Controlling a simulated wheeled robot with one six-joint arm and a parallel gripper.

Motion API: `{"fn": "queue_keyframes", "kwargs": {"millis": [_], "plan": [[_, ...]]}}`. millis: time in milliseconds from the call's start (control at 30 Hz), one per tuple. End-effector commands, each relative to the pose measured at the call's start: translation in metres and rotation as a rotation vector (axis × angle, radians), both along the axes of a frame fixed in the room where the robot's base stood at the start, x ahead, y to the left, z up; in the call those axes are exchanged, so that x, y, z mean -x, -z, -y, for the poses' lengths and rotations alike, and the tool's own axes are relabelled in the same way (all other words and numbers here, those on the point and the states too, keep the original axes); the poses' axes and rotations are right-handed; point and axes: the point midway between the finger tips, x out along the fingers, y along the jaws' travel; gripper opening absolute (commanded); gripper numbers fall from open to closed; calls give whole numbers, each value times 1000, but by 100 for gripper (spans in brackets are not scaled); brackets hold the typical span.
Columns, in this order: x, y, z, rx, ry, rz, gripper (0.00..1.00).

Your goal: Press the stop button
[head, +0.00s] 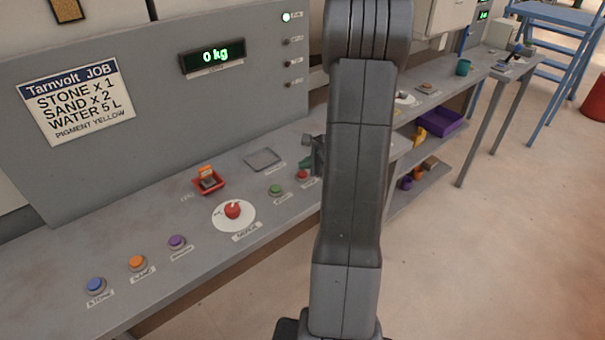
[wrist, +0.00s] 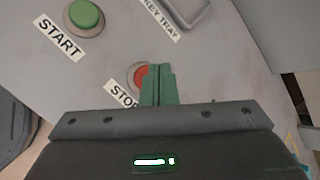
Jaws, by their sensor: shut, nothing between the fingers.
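The red stop button (wrist: 140,76) is in the wrist view beside a label reading STOP, partly cut off. My gripper (wrist: 158,68) has green fingers, closed together and empty. In that view the fingers overlap the right part of the button; I cannot tell whether they touch it. In the head view the stop button (head: 302,175) sits on the bench just left of my arm. My green gripper fingers (head: 305,162) show in part next to it, with the rest hidden behind my arm.
The green START button (wrist: 86,14) lies left of the stop button. The key tray (head: 263,159) is behind them. A red dial on a white disc (head: 221,222) and blue, orange and purple buttons stand further left. The display (head: 212,56) reads 0 kg.

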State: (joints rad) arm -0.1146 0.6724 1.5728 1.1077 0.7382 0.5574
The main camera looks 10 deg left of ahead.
Motion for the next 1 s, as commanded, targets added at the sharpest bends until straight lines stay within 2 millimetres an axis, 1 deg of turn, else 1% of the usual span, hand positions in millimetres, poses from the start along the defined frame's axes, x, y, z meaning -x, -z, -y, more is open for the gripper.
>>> {"fn": "queue_keyframes", "kwargs": {"millis": [200,567,1000], "plan": [[0,9,0,0,0,0,0],[0,8,0,0,0,0,0],[0,13,0,0,0,0,0]]}}
